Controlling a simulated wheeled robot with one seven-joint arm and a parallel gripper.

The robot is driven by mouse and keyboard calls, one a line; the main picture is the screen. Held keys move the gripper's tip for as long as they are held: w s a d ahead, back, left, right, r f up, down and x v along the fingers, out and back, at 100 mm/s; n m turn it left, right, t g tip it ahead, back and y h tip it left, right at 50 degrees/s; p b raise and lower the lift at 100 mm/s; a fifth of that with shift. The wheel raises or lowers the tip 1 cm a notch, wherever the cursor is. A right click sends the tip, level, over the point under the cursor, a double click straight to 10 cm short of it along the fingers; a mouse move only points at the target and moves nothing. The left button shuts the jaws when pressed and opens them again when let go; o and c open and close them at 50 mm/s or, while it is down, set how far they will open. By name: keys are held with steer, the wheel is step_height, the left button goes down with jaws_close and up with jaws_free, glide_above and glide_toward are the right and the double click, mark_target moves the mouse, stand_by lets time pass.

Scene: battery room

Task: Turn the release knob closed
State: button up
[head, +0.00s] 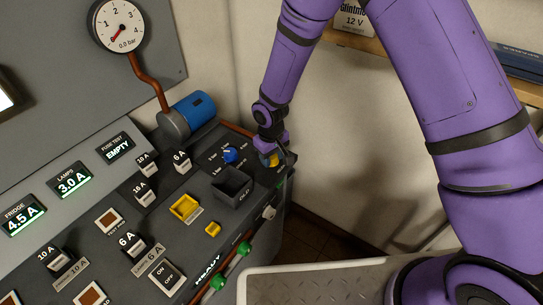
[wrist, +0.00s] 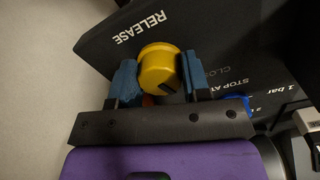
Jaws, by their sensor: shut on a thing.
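The yellow release knob (wrist: 158,64) sits on the dark panel beside the white word RELEASE. It has a dark mark on its lower right edge. My gripper (wrist: 158,78) has its two blue pads on either side of the knob and is shut on it. In the head view my gripper (head: 272,150) reaches down to the right end of the panel and hides most of the knob (head: 273,160). Lettering beginning "CLO" shows right of the knob in the wrist view, partly hidden by a pad.
A blue knob (head: 230,155) stands just left of my gripper. A dark open box (head: 232,186) is in front of it. A pale wall (head: 345,120) lies to the right.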

steer(key=n, duration=0.5)
steer(key=shift+w+d+n, duration=0.1)
steer(key=shift+n, duration=0.2)
stand_by(0.4)
steer(key=o, duration=0.9)
steer(key=shift+r, duration=0.1)
step_height(320, 180, up, 11)
steer(key=shift+f, duration=0.15)
